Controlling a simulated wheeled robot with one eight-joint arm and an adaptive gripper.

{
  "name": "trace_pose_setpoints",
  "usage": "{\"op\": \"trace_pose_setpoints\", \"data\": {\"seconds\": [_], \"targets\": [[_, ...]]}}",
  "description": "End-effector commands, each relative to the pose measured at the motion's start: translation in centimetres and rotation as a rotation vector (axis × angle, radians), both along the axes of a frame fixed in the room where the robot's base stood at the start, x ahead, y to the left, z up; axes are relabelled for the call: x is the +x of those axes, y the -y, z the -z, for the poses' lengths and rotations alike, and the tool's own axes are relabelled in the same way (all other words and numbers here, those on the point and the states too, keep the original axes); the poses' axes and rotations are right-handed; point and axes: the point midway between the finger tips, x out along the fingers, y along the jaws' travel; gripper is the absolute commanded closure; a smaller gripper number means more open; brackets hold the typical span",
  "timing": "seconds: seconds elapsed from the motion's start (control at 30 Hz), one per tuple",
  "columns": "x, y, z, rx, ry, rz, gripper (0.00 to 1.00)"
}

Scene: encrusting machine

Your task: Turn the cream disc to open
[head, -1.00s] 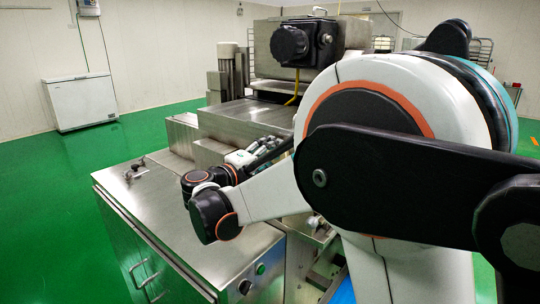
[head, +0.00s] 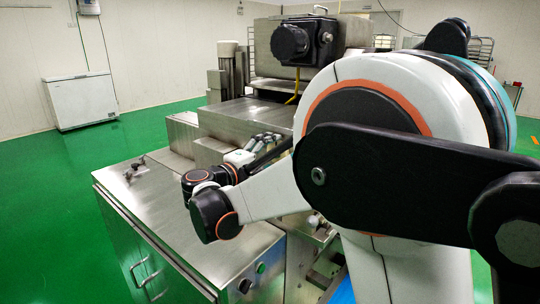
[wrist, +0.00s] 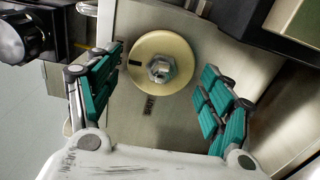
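The cream disc (wrist: 178,49) shows in the upper middle of the wrist view, with a metal hex nut (wrist: 161,69) at its centre. A dark mark lies on the disc left of the nut. The disc is mounted on a metal panel (wrist: 139,121). My gripper (wrist: 158,80) is open, with one teal-padded finger left of the disc and the other right of it. A gap shows between the disc and each finger in this view; the depth is hard to tell. In the head view my gripper (head: 270,144) is partly hidden by my arm, and the disc is not visible.
A steel cabinet (head: 150,215) stands below my arm at left, with knobs on its front edge. A large steel machine body (head: 248,116) stands behind the gripper. A dark housing (wrist: 250,20) lies close to the right finger. A white chest freezer (head: 80,102) stands far left.

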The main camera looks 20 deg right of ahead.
Motion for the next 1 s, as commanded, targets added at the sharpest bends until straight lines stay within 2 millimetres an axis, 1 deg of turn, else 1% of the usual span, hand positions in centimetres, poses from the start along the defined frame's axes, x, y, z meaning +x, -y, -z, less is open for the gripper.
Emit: {"op": "trace_pose_setpoints", "data": {"seconds": [0.3,0.43,0.57,0.8,1.0], "targets": [[-0.1,0.0,0.0,0.001,0.001,0.000,0.23],[-0.5,-0.8,0.0,0.001,0.001,-0.001,0.23],[-1.7,-2.5,0.0,0.001,0.001,-0.003,0.23],[-4.6,-6.5,0.0,0.001,0.001,-0.004,0.23],[-6.4,-8.9,0.0,0.001,0.001,-0.002,0.23]]}}
